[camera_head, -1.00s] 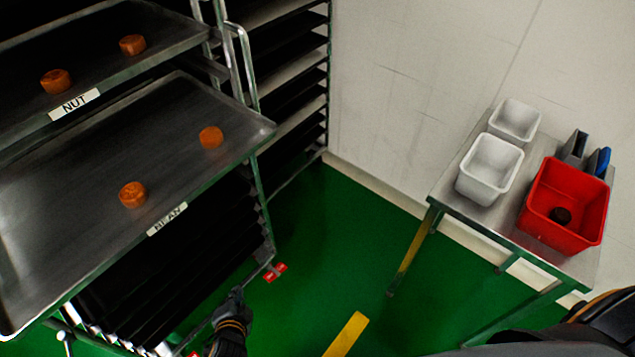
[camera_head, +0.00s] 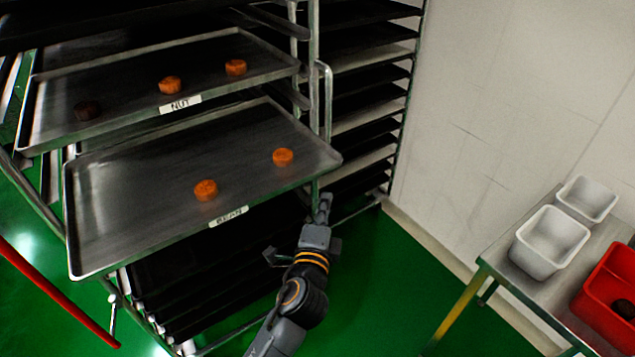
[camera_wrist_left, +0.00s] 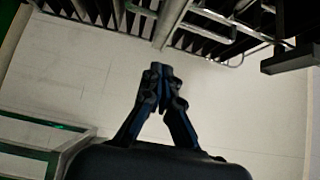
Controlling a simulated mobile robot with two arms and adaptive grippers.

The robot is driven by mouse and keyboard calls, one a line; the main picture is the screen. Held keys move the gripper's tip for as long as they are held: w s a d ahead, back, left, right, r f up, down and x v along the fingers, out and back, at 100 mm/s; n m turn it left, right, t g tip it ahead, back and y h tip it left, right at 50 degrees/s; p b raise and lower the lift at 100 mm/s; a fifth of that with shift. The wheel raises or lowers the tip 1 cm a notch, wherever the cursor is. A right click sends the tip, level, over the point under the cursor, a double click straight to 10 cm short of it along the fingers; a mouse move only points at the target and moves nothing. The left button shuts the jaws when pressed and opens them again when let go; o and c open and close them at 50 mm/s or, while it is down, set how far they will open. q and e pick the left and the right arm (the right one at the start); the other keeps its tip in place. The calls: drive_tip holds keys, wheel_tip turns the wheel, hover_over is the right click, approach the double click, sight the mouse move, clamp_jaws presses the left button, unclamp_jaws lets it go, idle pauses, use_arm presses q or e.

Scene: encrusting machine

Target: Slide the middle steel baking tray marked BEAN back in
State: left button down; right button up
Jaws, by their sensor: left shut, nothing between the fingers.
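The steel tray marked BEAN (camera_head: 120,235) sticks out of the rack toward me, below the tray marked NUT (camera_head: 60,120). Two orange-brown cakes lie on it, a right one (camera_head: 283,157) and a left one (camera_head: 206,190). Its BEAN label (camera_head: 229,216) is on the front edge. My left gripper (camera_head: 325,197) is just below and beside the tray's right front corner; I cannot tell whether it touches. It is shut and empty, and its closed fingers also show in the left wrist view (camera_wrist_left: 160,72). My right gripper is not in view.
The rack's upright (camera_head: 314,80) stands by the trays' right side. A steel table (camera_head: 500,262) at right holds white tubs (camera_head: 550,241) and a red bin (camera_head: 612,300). Green floor (camera_head: 390,270) is clear between rack and table. A red bar (camera_head: 60,298) crosses at lower left.

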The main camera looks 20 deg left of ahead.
sight(275, 146)
use_arm(q)
drive_tip(key=w+a, duration=0.1)
drive_tip(key=w, duration=0.1)
drive_tip(key=w+a+p, duration=0.1)
drive_tip(key=w+a, duration=0.1)
drive_tip(key=shift+w+a, duration=0.1)
drive_tip(key=shift+w, duration=0.2)
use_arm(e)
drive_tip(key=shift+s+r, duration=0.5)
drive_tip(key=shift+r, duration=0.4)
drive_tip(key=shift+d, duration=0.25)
use_arm(q)
drive_tip(key=w+a, duration=0.3)
drive_tip(key=a, duration=0.1)
drive_tip(key=w+a, duration=0.8)
drive_tip(key=a, duration=0.1)
drive_tip(key=shift+w+a, duration=0.25)
drive_tip(key=shift+a, duration=0.05)
drive_tip(key=shift+r, duration=0.1)
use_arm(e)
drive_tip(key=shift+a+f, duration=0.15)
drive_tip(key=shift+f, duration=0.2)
use_arm(q)
drive_tip(key=shift+a+r, duration=0.1)
